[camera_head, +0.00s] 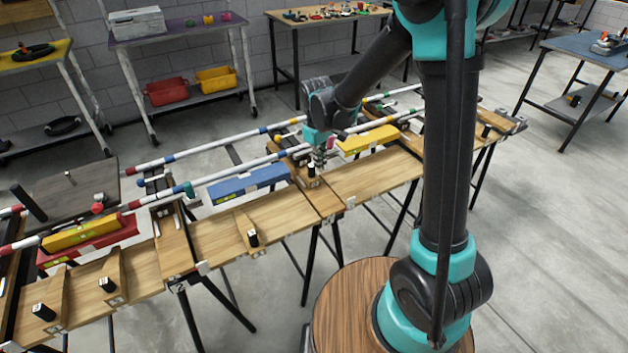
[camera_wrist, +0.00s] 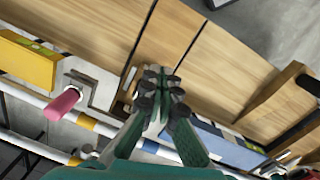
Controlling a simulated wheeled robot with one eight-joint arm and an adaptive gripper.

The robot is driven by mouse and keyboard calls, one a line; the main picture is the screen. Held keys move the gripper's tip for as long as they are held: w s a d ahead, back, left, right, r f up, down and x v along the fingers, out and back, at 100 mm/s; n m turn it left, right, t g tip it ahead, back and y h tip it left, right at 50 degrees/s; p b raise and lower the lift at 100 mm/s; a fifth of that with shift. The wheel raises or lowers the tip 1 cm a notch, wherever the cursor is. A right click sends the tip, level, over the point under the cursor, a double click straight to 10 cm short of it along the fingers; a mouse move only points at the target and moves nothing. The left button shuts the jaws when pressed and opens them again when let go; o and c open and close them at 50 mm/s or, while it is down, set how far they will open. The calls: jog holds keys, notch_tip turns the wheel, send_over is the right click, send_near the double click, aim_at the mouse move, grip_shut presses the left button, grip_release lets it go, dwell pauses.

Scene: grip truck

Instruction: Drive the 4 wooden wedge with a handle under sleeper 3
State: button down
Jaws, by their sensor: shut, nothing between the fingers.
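Several wooden wedges with black handles rest along the light wooden bench. One wedge (camera_head: 252,237) lies left of my gripper; a wedge also shows in the wrist view (camera_wrist: 268,97), at the right. Two others, a wedge (camera_head: 110,284) and a wedge (camera_head: 44,313), lie farther left. A black handle (camera_head: 311,170) stands just below my gripper at the middle cross-piece, which I take for sleeper 3. My gripper (camera_head: 318,158) is shut and empty above that cross-piece. In the wrist view its closed fingertips (camera_wrist: 162,85) point at the bench; contact cannot be told.
Striped rails (camera_head: 240,163) run along the bench's far side. A blue box (camera_head: 248,184) and a yellow box (camera_head: 368,139) lie beside my gripper, left and right. A pink-ended peg (camera_wrist: 63,104) is close in the wrist view. The floor (camera_head: 540,220) at right is clear.

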aim_at(311, 176)
jog(key=f+m, duration=0.1)
jog(key=f, duration=0.2)
jog(key=f+m, duration=0.1)
jog(key=f, duration=0.3)
jog(key=f+m, duration=0.1)
jog(key=f, duration=0.2)
jog(key=shift+s+d+f+y, duration=0.2)
jog(key=shift+s+d+y, duration=0.1)
jog(key=shift+s+d, duration=0.1)
jog(key=shift+w+a+f, duration=0.15)
jog(key=shift+w+a, duration=0.25)
jog(key=shift+w, duration=0.2)
jog(key=shift+w+a+f, duration=0.15)
jog(key=shift+w+a, duration=0.2)
jog(key=shift+w, duration=0.25)
jog(key=shift+w+a, duration=0.35)
jog(key=shift+w, duration=0.1)
jog(key=shift+w+a, duration=0.55)
jog(key=shift+w, duration=0.3)
jog(key=shift+w+a, duration=0.55)
jog(key=shift+w, duration=0.25)
